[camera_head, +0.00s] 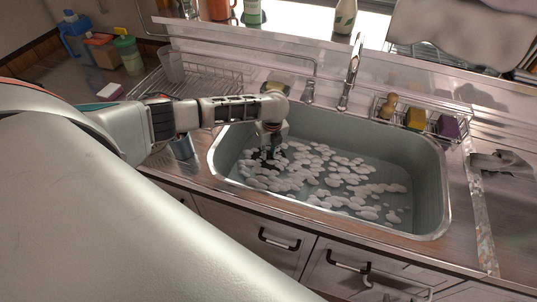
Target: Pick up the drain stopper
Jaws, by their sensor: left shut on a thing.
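The metal sink (425,185) holds water with white foam patches (335,177) floating on it. My left gripper (271,158) reaches down into the left part of the sink, its dark fingers at the foam. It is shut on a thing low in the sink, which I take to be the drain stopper. The stopper itself cannot be made out among the fingers, foam and water. My right gripper is not in view.
The faucet (351,70) stands behind the sink. A wire rack with sponges (415,118) hangs at the back right rim. A wire dish rack (205,80) with a grey cup (172,66) is at the back left. A metal cup (181,146) stands beside the left rim.

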